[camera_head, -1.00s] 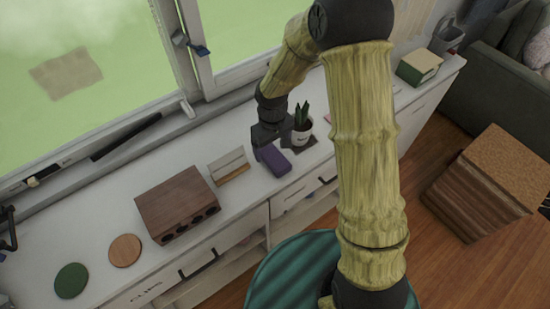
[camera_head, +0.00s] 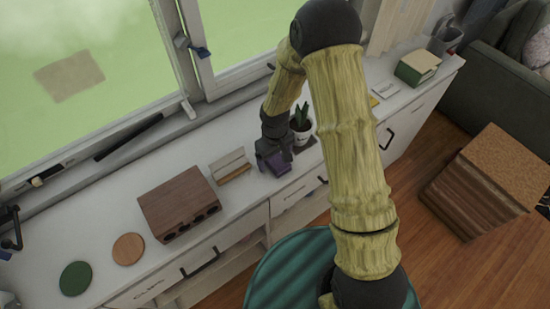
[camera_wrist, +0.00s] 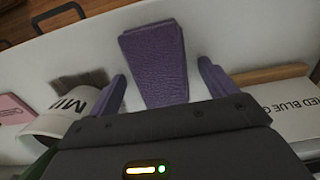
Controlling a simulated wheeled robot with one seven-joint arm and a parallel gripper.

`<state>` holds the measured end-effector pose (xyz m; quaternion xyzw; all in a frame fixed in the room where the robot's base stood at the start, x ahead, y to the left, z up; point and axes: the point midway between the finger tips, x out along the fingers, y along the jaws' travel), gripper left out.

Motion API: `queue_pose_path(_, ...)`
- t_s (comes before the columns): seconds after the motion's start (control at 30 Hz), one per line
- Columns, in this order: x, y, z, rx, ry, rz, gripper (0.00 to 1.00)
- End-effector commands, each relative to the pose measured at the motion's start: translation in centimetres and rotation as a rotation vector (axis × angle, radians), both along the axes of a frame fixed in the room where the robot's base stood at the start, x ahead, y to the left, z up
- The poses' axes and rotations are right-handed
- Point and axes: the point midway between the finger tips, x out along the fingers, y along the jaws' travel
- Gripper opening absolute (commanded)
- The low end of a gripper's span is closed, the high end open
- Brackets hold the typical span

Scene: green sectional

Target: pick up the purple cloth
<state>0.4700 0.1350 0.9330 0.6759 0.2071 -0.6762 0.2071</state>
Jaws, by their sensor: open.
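The purple cloth (camera_wrist: 155,60) lies folded on the white countertop. In the wrist view it sits between and just beyond the two purple-blue fingers of my gripper (camera_wrist: 166,92), which are spread apart with a gap on both sides of it. In the head view my gripper (camera_head: 272,160) is low over the counter at the cloth's place, between the potted plant and the wooden stand. There the gripper largely hides the cloth. I cannot tell whether the fingers touch the countertop.
The potted plant (camera_head: 301,125) stands close beside my gripper, its white pot (camera_wrist: 78,115) at left in the wrist view. The wood-and-white stand (camera_head: 231,166) is close on the other side. A brown wooden box (camera_head: 179,203) lies further left. The counter's front edge is near the cloth.

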Motion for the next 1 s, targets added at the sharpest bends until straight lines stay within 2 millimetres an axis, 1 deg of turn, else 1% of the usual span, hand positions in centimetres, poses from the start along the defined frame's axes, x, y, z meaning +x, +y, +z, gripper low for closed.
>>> queue_pose_path(0.47,0.02,-0.02,0.01,0.0,0.0,0.0,0.85)
queue_pose_path(0.57,0.02,-0.02,0.01,0.0,0.0,0.0,0.67)
queue_pose_path(0.7,0.02,-0.03,0.02,0.0,0.0,0.0,0.39)
queue_pose_path(0.73,0.02,-0.03,0.02,0.0,0.0,0.0,0.37)
queue_pose_path(1.0,0.04,-0.04,0.12,-0.001,-0.001,-0.001,0.37)
